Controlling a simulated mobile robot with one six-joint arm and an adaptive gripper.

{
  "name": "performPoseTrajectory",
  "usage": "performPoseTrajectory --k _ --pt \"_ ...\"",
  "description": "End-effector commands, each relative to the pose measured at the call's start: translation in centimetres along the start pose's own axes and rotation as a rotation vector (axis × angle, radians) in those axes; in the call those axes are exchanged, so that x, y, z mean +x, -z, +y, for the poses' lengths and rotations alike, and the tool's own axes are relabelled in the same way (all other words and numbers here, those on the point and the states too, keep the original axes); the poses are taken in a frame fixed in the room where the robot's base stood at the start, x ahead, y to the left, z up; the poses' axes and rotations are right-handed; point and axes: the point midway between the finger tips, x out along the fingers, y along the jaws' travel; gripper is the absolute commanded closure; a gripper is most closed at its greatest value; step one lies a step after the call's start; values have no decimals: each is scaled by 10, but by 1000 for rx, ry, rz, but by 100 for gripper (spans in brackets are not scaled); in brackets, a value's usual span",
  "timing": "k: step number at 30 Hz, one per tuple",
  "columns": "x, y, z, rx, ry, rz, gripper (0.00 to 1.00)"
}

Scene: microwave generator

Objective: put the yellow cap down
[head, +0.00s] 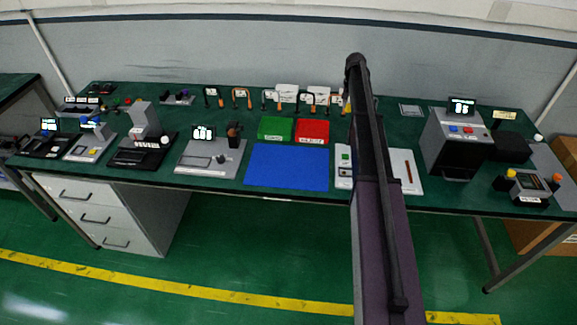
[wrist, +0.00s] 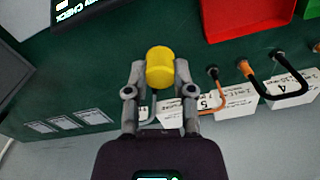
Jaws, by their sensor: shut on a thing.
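The yellow cap (wrist: 160,68) is a short yellow cylinder between the fingertips of my gripper (wrist: 160,72) in the wrist view. My gripper is shut on it, with one grey finger on each side. The green bench top (wrist: 130,40) shows around the cap; I cannot tell how far above it the cap is. In the head view my own arm hides the gripper, and only a small yellow patch shows at the arm's left edge.
A red tray (wrist: 245,15) and cable hooks with numbered cards (wrist: 285,85) are near the gripper. A dark display (wrist: 85,8) is at the upper left. In the head view a blue mat (head: 288,167), a green tray (head: 276,128) and a grey box device (head: 455,145) stand along the bench.

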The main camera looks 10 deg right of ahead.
Motion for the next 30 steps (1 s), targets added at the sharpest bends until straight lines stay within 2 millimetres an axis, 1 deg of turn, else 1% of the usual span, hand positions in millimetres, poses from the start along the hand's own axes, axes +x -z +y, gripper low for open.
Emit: performPoseTrajectory --k 5,8,11,14,15,17,18,20,21,24,27,30 --pt "9 -26 -3 -18 0 0 100" --pt "18 -52 -6 -39 0 0 100" --pt "28 -85 -10 -67 0 0 100" --pt "40 -124 -14 -99 0 0 100" --pt "46 -141 -15 -114 0 0 100" --pt "53 -165 -16 -135 0 0 100" --pt "58 -182 -17 -149 0 0 100" --pt "65 -206 -17 -170 0 0 100" --pt "70 -221 -17 -184 0 0 100" --pt "80 -257 -17 -218 0 0 100" --pt "88 -285 -15 -243 0 0 100" --pt "93 -305 -15 -264 0 0 100"
